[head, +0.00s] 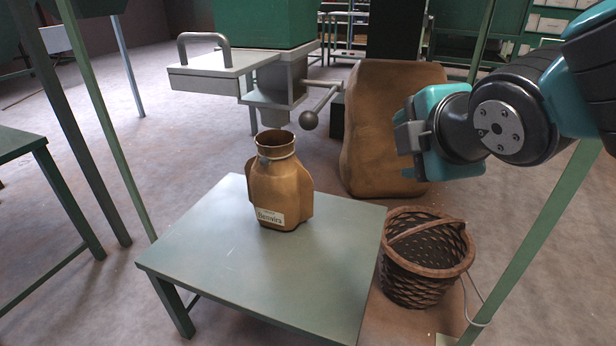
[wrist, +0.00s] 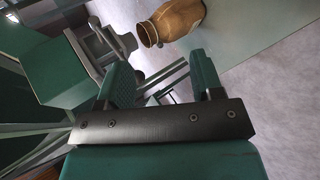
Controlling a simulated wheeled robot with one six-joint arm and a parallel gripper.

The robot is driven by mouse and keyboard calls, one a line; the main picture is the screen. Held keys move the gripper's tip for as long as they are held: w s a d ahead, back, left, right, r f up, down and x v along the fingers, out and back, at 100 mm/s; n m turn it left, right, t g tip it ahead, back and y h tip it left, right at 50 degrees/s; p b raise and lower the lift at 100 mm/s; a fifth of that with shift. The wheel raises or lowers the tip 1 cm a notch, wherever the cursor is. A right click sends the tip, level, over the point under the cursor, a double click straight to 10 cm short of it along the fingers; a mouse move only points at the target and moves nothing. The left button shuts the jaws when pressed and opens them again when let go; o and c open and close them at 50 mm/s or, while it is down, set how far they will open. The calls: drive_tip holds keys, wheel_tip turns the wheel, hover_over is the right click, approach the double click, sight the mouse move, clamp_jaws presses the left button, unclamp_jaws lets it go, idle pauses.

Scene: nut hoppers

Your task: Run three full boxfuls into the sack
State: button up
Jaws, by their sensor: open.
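The sack (head: 280,190), brown with a round open mouth and a white label, stands upright on a green table (head: 330,270). It also shows in the wrist view (wrist: 178,20). Behind and above it is a green hopper (head: 265,22) with a grey box section below. A grey slide (head: 212,70) with an arched handle (head: 203,42) sticks out to the left. A lever with a ball knob (head: 309,119) sticks out at the right. I cannot tell whether the spout is over the sack's mouth. My gripper (head: 408,135) is open and empty, right of the lever; its fingers show in the wrist view (wrist: 165,85).
A large brown sack (head: 390,120) stands on the floor behind my gripper. A wicker basket (head: 425,260) is right of the table. Green posts (head: 530,240) rise at left and right. Another green table (head: 20,145) is at far left.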

drive_tip(key=w+a+f+n+t+b, duration=0.1)
drive_tip(key=a+f+n+t+b, duration=0.3)
drive_tip(key=f+n+t+b, duration=0.7)
drive_tip(key=n+y+b, duration=0.5)
drive_tip(key=n+b, duration=0.4)
drive_tip(key=b, duration=0.5)
approach(312, 127)
drive_tip(key=p+x, duration=1.1)
drive_tip(key=p, duration=0.5)
drive_tip(key=shift+w+a, duration=0.15)
drive_tip(key=shift+w, duration=0.3)
